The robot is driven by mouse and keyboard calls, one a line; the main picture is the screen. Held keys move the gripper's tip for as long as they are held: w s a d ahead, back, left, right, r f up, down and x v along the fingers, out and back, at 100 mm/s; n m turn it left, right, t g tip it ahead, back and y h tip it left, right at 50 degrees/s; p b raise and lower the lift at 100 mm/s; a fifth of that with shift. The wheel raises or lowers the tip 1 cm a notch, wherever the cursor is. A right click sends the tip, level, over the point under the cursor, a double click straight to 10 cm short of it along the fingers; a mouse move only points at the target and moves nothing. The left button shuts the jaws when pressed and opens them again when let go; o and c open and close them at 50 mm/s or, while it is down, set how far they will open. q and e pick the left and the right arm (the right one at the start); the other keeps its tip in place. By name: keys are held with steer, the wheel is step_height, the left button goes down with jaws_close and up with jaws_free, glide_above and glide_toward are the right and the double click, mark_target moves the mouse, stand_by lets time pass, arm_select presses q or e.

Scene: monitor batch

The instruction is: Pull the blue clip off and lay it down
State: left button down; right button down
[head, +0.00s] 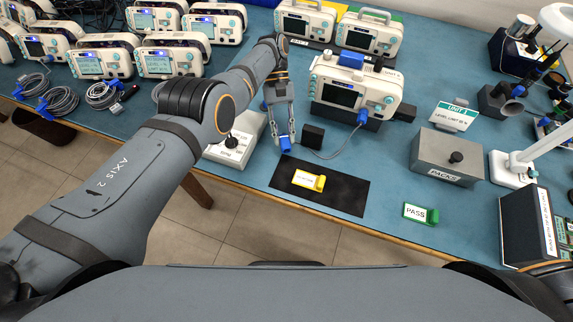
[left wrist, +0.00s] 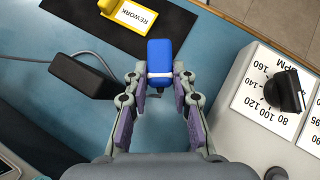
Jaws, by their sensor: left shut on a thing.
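The blue clip (left wrist: 172,62) is between the fingertips of my left gripper (left wrist: 159,80), which is shut on it. In the head view the blue clip (head: 285,143) shows at the tips of my left gripper (head: 284,133), in front of the monitor and near the black mat. My right gripper is not in view.
A black mat (head: 345,198) holds a yellow REWORK sign (head: 308,180). A small black block (head: 313,136) stands beside my left gripper, and a white dial box (head: 236,142) is on its other side. A green PASS sign (head: 420,213) and grey PACKS box (head: 446,157) stand to the right.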

arm_select(q)
steer(key=shift+f, duration=0.65)
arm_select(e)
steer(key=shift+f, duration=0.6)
arm_select(q)
steer(key=shift+f+b, duration=0.1)
steer(key=shift+b, duration=0.2)
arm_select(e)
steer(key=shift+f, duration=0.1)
